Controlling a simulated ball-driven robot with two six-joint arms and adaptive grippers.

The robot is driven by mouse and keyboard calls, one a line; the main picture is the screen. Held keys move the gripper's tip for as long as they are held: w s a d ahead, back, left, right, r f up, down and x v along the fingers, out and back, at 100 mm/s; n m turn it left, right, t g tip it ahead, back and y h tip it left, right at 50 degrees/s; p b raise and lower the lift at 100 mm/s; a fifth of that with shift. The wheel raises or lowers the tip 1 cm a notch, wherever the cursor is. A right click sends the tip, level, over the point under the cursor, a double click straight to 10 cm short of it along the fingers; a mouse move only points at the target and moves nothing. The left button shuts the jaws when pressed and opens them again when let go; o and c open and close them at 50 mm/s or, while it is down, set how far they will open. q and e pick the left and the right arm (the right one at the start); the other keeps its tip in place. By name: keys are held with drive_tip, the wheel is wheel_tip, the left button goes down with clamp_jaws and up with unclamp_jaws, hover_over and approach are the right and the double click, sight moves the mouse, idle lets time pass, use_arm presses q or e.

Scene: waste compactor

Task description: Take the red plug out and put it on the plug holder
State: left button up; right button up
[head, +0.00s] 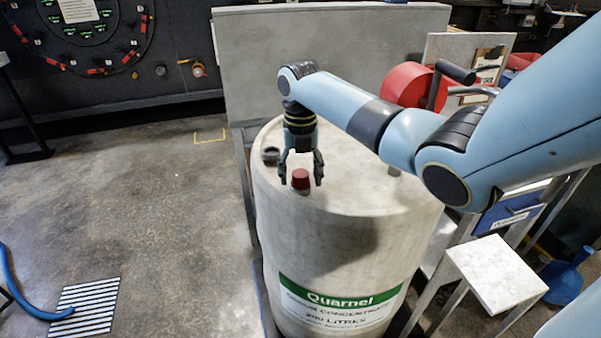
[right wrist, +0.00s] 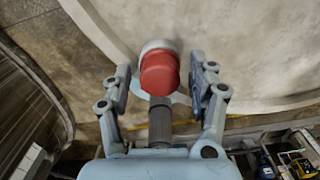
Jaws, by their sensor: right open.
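The red plug (head: 301,178) sits on top of a pale drum (head: 345,240), near its front left edge. My right gripper (head: 301,172) points down from above, with one finger on each side of the plug. In the right wrist view the red plug (right wrist: 160,72), with a pale collar at its far end, shows between the open fingers of my right gripper (right wrist: 160,80). A gap shows on both sides, so I see no grip on it. No part is clearly recognisable as the plug holder; a white square platform (head: 497,275) stands right of the drum. My left gripper is not in view.
A dark ring-shaped cap (head: 270,155) is on the drum top, left of my gripper. A grey panel (head: 310,60) stands behind the drum, and a red cylinder (head: 405,86) behind it to the right. Open floor (head: 130,200) lies to the left.

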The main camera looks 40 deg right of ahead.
drive_tip(key=m, duration=0.9)
drive_tip(key=shift+m, duration=0.3)
drive_tip(key=m, duration=1)
clamp_jaws()
drive_tip(key=n, duration=0.5)
